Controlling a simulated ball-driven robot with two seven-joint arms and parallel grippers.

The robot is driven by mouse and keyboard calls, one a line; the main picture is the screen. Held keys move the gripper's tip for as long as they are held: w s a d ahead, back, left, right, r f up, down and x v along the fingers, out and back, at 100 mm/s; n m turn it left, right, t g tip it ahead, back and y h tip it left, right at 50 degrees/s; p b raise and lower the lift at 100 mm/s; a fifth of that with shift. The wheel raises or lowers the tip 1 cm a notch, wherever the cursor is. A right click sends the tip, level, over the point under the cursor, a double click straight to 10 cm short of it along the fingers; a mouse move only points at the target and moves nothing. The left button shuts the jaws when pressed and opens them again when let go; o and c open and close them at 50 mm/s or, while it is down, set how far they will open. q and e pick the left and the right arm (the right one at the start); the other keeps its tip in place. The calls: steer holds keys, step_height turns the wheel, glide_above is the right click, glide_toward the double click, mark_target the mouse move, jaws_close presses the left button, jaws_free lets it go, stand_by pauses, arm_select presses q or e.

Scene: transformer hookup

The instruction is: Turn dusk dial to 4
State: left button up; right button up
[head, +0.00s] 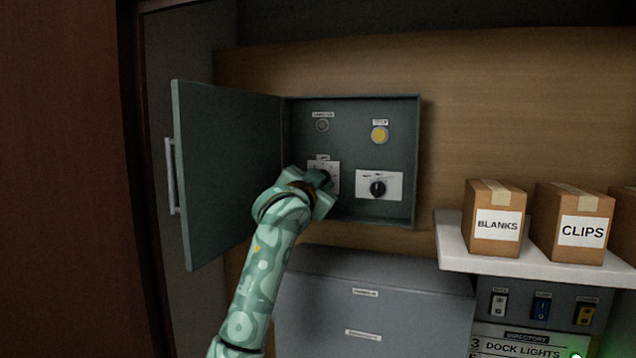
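An open grey-green control box holds two dial plates. The left plate (332,166), white with a small label above it, is partly covered by my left gripper (325,178); its knob is mostly hidden. The right plate has a black knob (378,188) in full view. The labels are too small to read, so I cannot tell which dial is the dusk dial. My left gripper is at the left dial, reaching up from below. Its fingers are hidden against the dark knob, so its grip is unclear. My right gripper is not in view.
The box door (225,170) stands open on the left, close to my arm. A yellow lamp (379,135) and a dark lamp (322,125) sit above the dials. A white shelf (450,245) with cardboard boxes (495,217) is right. A grey cabinet (370,285) is below.

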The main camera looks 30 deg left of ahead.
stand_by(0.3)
arm_select(q)
steer(key=o, duration=1)
steer(key=shift+c, duration=0.2)
steer(key=shift+s, duration=0.1)
steer(key=b+v, duration=0.4)
steer(key=v, duration=1.2)
